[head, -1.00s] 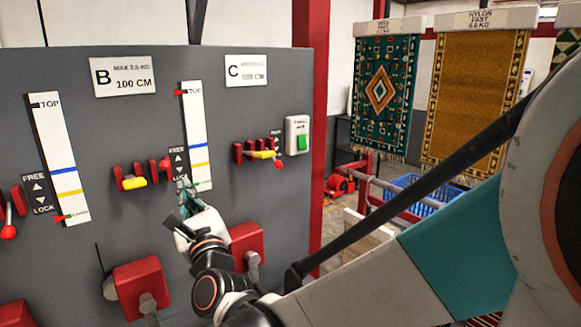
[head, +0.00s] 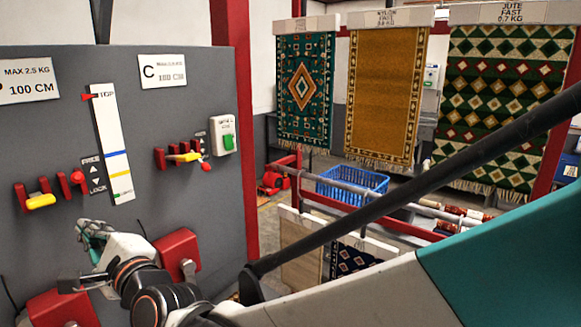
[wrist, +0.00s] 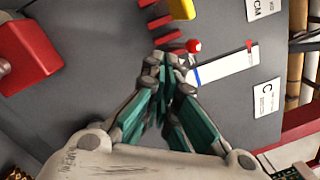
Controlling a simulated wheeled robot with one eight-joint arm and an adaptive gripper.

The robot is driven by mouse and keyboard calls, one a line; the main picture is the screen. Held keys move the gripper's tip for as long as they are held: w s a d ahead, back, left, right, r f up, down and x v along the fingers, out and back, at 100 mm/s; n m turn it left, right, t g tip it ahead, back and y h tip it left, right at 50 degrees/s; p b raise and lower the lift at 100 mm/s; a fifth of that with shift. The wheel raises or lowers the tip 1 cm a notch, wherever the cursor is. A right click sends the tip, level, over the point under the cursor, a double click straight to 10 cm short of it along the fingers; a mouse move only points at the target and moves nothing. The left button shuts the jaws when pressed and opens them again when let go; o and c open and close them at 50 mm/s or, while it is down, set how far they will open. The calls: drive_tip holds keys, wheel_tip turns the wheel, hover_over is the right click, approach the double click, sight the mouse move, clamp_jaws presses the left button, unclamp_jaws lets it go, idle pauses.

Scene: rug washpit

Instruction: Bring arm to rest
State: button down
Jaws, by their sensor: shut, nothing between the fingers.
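My gripper (head: 90,230) shows in the head view at lower left, in front of the grey control panel (head: 50,130). It is low, below the FREE/LOCK label (head: 92,175) and left of a red box-shaped part (head: 178,250). In the wrist view my gripper (wrist: 158,68) has its teal-padded fingers closed together at the tips, with nothing between them. The panel fills the background there, with a white scale strip (wrist: 225,66) and a red ball knob (wrist: 193,46) beyond the fingertips. My arm stretches across the lower right of the head view.
Another red box-shaped part (head: 60,308) sits at lower left. A red post (head: 240,120) stands at the panel's right edge. Beyond it are hanging rugs (head: 382,95), a blue basket (head: 352,184) and low rails (head: 360,190).

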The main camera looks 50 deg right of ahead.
drive_tip(key=s+d+f+n+g+h+b, duration=0.1)
drive_tip(key=s+d+f+n+g+b, duration=0.2)
drive_tip(key=s+f+n+g, duration=0.9)
drive_tip(key=s+d+f+n, duration=0.1)
drive_tip(key=s+f+n, duration=0.6)
drive_tip(key=n, duration=0.5)
drive_tip(key=shift+s+d, duration=0.15)
drive_tip(key=shift+s, duration=0.25)
